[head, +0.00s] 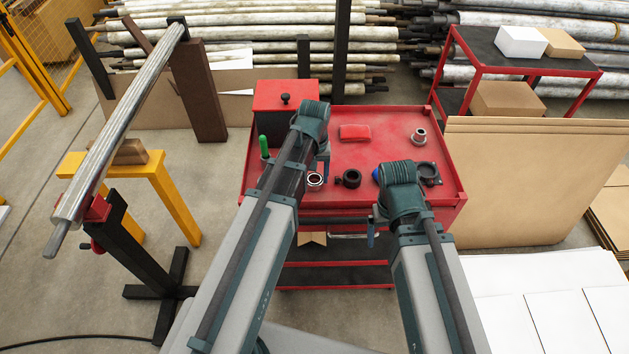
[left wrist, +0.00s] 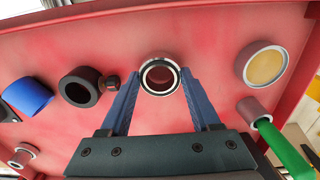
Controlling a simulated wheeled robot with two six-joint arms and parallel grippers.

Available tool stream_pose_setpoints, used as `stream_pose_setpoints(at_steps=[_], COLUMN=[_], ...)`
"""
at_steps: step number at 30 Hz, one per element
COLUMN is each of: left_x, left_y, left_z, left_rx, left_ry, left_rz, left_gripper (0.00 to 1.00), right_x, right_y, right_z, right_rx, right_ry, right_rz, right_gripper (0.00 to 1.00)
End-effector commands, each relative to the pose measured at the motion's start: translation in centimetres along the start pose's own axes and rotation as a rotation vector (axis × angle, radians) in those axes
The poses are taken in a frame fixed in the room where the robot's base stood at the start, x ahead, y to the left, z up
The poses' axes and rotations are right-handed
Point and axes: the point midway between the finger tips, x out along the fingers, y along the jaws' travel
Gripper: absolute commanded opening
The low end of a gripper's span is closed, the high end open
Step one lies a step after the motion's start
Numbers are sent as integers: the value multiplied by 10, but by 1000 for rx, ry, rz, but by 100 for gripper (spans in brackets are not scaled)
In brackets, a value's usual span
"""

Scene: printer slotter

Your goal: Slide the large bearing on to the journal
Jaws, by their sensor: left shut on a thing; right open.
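The large bearing (left wrist: 159,75), a bright metal ring with a reddish bore, sits between the blue fingers of my left gripper (left wrist: 160,98), which is shut on it. In the head view the bearing (head: 315,181) is at the red cart's front, and my left gripper (head: 322,166) is partly hidden by its wrist. It appears low at the cart top; I cannot tell whether it touches. The journal (head: 56,243) is the thin stepped near end of the long metal roller (head: 125,108) at left.
The red cart top (head: 380,150) also holds a black collar (head: 350,178), a black housing (head: 429,172), a small metal ring (head: 419,137) and a green handle (head: 263,147). A black stand (head: 135,245) and yellow trestle (head: 180,205) are near the roller. Open floor lies between roller and cart.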

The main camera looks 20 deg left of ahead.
Motion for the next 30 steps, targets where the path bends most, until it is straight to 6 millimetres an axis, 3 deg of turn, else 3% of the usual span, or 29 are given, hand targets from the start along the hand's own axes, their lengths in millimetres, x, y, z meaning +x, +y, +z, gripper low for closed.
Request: stream_pose_setpoints(at_steps=[24, 30], left_x=[-42, -43], left_y=[0, 0], left_z=[0, 0], left_rx=[0, 0], left_ry=[0, 0], left_rz=[0, 0], left_gripper=[6, 6], right_x=[-42, -42], right_y=[4, 4], right_z=[2, 2], right_rx=[0, 0], right_ry=[0, 0], right_rz=[0, 0], right_gripper=[92, 92])
